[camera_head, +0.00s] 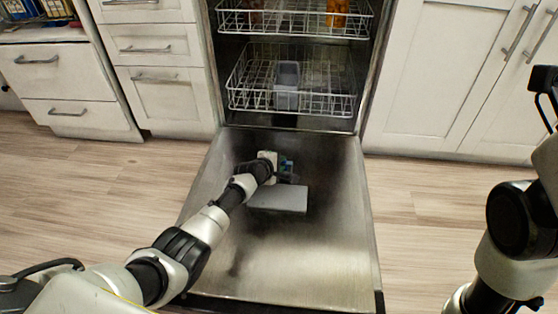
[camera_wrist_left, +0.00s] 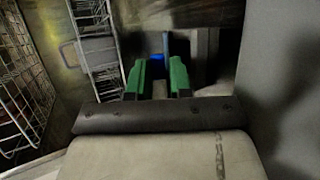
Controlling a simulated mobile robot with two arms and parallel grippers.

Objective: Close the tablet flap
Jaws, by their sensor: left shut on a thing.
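The dishwasher door (camera_head: 330,235) lies folded down, its inner face up. A flat light grey dispenser plate (camera_head: 278,198) lies on it near the middle. My left gripper (camera_head: 283,168) reaches in low over the door, just behind the plate, beside a small bluish part. In the left wrist view its green fingers (camera_wrist_left: 158,76) are close together, shut on a small part at the dispenser. A bit of blue (camera_wrist_left: 155,57) shows between the tips. The wrist and fingers hide most of this part, so I cannot tell how far the flap is open. My right gripper is out of view.
The lower rack (camera_head: 335,85) holds a grey container (camera_head: 287,84). The upper rack (camera_head: 300,18) holds orange items. White cabinets stand on both sides. Wooden floor (camera_head: 415,200) is free right of the door. My right arm is at the right edge.

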